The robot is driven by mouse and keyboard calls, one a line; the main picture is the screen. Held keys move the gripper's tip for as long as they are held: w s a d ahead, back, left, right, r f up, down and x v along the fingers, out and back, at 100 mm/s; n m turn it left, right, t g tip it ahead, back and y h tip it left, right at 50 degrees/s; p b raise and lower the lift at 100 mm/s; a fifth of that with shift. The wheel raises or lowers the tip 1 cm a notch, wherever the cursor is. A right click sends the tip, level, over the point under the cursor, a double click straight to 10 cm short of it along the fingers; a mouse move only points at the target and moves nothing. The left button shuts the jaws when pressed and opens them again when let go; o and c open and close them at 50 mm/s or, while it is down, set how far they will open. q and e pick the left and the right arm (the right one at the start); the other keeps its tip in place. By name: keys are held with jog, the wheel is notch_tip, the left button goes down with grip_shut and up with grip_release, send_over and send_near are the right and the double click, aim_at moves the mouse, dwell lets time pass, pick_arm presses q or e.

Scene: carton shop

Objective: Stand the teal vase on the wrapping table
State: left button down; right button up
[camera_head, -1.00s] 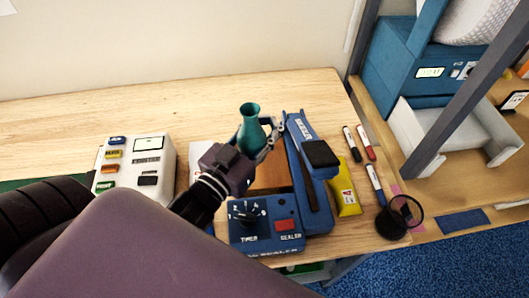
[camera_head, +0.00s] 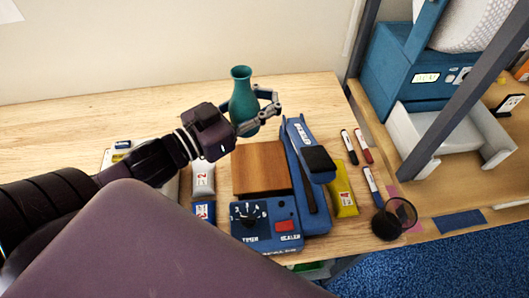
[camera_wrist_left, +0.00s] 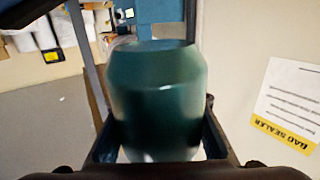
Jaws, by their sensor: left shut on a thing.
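The teal vase (camera_head: 242,98) is upright in my left gripper (camera_head: 262,112), above the back part of the wooden table (camera_head: 60,128). The gripper is shut on the vase's body, with fingers on both sides. In the left wrist view the vase (camera_wrist_left: 157,100) fills the middle, blurred, between the two fingers (camera_wrist_left: 160,135). Whether the vase's base touches the table is hard to tell, as the gripper hides part of it. My right gripper is not in view.
A brown wooden block (camera_head: 260,167) sits behind the blue sealer's timer box (camera_head: 266,226). Bare tabletop runs along the back wall.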

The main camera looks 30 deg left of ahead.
pick_arm(q)
notch_tip(320, 180, down, 18)
jog(key=shift+f, duration=0.25)
dwell(0.3)
jog(key=shift+f+b, duration=0.2)
jog(key=shift+b, duration=0.1)
jog(key=c, duration=1.4)
grip_release()
jog(key=shift+c, duration=0.2)
